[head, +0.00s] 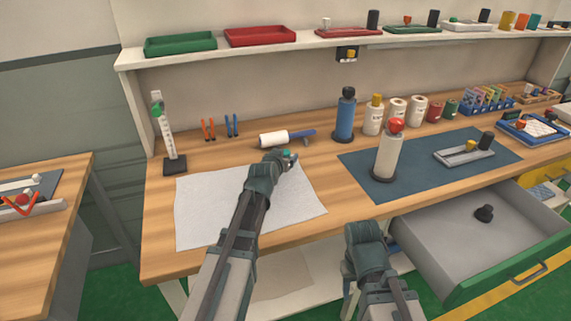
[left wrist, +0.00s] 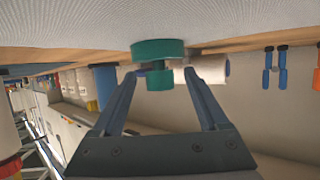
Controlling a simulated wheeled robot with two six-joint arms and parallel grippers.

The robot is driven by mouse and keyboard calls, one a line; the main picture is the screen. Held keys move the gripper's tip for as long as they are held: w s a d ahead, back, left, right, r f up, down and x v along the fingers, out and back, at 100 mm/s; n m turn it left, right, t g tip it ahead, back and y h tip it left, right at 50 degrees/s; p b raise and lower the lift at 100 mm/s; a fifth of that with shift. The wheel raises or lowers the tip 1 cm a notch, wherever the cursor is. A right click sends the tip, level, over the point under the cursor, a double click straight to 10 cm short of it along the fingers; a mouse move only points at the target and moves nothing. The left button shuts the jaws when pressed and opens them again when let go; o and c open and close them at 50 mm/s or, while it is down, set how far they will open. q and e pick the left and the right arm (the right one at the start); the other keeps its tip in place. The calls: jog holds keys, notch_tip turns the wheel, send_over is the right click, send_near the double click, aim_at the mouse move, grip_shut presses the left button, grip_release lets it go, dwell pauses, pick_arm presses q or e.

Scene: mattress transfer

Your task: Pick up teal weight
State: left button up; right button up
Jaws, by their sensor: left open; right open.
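The teal weight (head: 286,153) stands at the right part of the white mat (head: 205,215), mostly hidden behind my left gripper (head: 288,160) in the head view. In the left wrist view, which is upside down, the teal weight (left wrist: 158,50) shows a wide round base against the mat and a narrower knob. My left gripper's (left wrist: 160,78) open fingers lie on either side of the knob, with gaps visible. My right gripper (head: 349,275) is low in front of the table's edge, partly hidden by its own arm, open and holding nothing that I can see.
A lint roller (head: 275,138) lies just behind the mat. A blue bottle (head: 345,115) stands to the right, and a white bottle with a red top (head: 388,155) stands on the dark blue mat (head: 420,190).

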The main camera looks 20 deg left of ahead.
pick_arm(q)
jog(key=shift+w+f, duration=0.3)
jog(key=shift+w, duration=0.35)
jog(key=shift+s+r, duration=0.1)
jog(key=shift+c, duration=0.5)
grip_shut()
